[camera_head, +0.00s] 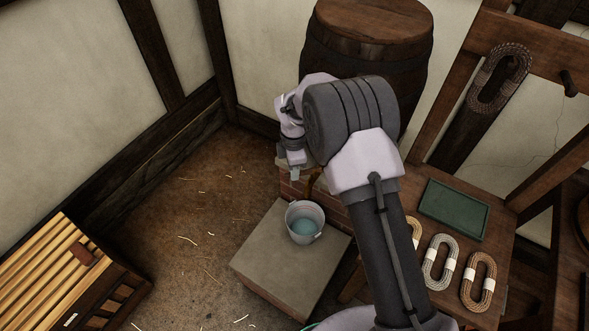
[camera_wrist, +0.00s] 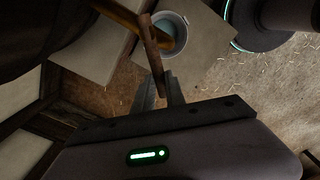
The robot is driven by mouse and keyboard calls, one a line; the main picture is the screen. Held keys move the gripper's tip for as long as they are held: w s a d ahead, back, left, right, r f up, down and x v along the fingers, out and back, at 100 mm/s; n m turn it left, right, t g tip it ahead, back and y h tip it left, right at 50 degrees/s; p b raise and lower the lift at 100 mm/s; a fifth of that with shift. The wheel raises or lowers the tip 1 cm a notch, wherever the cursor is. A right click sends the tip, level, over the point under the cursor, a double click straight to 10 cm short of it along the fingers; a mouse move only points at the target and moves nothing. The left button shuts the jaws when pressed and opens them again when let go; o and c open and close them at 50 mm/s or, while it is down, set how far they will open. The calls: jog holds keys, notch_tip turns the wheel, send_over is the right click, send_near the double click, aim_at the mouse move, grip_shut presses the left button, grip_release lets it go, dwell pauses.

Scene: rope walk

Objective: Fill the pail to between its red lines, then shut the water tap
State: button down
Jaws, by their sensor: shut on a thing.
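The pail (camera_head: 291,212) is grey and stands upright on a stone block. Bluish water (camera_head: 306,227) shows inside it. I cannot make out its red lines, so the level against them is unclear. The pail also shows at the top of the wrist view (camera_wrist: 184,24). The brown tap (camera_head: 310,186) juts out above the pail, partly hidden by my arm. Its wooden lever (camera_wrist: 151,45) crosses in front of the pail in the wrist view. My gripper (camera_wrist: 162,88) is shut on the lever's near end; it also shows in the head view (camera_head: 295,174).
A large barrel (camera_head: 367,70) stands behind my arm. The stone block (camera_head: 275,262) bears the pail. A bench at right holds rope coils (camera_head: 440,262) and a green tray (camera_head: 454,209). A slatted wooden rack (camera_head: 60,270) is at lower left. Straw-strewn floor (camera_head: 190,215) lies free between.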

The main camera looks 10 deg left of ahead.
jog(key=c, duration=1.4)
grip_release()
jog(key=shift+w, duration=0.1)
notch_tip(320, 180, up, 17)
jog(key=p, duration=0.6)
jog(key=shift+r, duration=0.2)
